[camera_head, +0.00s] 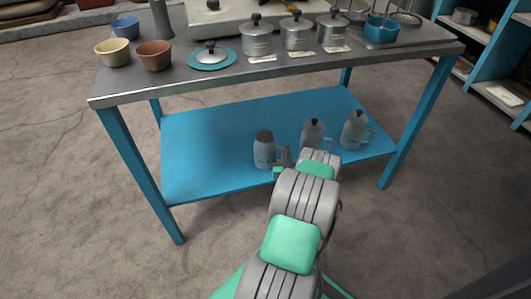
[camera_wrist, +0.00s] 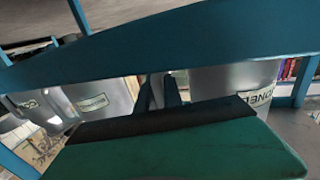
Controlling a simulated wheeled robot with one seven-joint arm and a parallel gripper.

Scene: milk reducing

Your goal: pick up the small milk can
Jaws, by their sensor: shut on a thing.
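Several grey milk cans show on and over the blue lower shelf in the head view. The left milk can (camera_head: 264,152) has a dark lid and its handle side faces right. My gripper (camera_head: 284,157) is at that side, shut on the can, apparently at its handle. Whether the can is clear of the shelf cannot be told. The middle can (camera_head: 312,131) is partly hidden by my arm; the right can (camera_head: 355,131) stands upright with its handle to the right. In the wrist view my dark fingers (camera_wrist: 163,92) are between a near can (camera_wrist: 232,80) and other cans at left (camera_wrist: 100,100).
The blue lower shelf (camera_head: 205,140) is bare at its left. The grey tabletop (camera_head: 120,85) above carries bowls (camera_head: 154,54), a lid on a plate, and labelled pots (camera_head: 256,38). Blue table legs (camera_head: 140,175) stand at the corners. A teal bar (camera_wrist: 170,40) crosses the wrist view.

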